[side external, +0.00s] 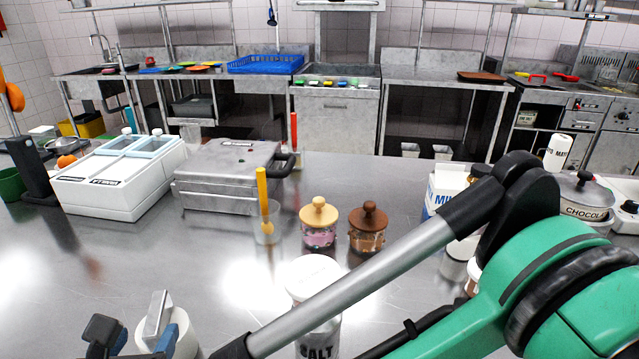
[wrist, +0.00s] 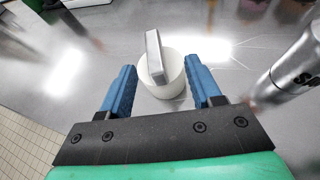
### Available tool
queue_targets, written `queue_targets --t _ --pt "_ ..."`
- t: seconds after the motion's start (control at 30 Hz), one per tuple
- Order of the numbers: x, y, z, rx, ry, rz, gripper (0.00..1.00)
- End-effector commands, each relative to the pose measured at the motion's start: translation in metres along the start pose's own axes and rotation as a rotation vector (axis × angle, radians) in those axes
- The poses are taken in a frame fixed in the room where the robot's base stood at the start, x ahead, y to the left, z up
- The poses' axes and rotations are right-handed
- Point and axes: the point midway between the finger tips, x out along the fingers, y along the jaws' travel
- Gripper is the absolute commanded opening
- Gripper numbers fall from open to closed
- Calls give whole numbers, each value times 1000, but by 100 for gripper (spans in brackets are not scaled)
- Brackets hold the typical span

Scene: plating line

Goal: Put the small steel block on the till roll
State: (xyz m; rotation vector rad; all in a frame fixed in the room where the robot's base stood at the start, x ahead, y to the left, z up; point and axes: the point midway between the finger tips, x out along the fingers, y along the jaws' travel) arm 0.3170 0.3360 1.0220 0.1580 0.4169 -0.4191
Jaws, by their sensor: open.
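The small steel block (wrist: 155,56) is a slim grey bar standing on end, leaning slightly in the picture. It appears to rest on top of the white till roll (wrist: 173,83), toward the left of its upper face. In the side external view the block (side external: 156,316) and till roll (side external: 184,331) are at the bottom left, partly hidden by my gripper. My gripper (wrist: 160,72) is open, with one blue finger on each side of the roll and a gap to the block. The exact contact under the block is hard to see.
A salt shaker (side external: 318,338) stands right of the roll and also shows in the wrist view (wrist: 297,68). Beyond are a beaker with a yellow-handled tool (side external: 266,232), two lidded jars (side external: 319,233), and a steel press (side external: 228,175). The counter left of the roll is clear.

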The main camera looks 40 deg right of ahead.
Motion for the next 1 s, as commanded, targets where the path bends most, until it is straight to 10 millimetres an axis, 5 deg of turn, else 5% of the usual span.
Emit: queue_targets --t 0.2,0.43,0.7,1.0 --pt "54 -63 70 455 199 -136 58" --pt "80 -167 115 1128 371 -336 58" --pt "67 -276 116 2002 443 -579 58" --pt "54 -324 96 2631 423 -712 58"
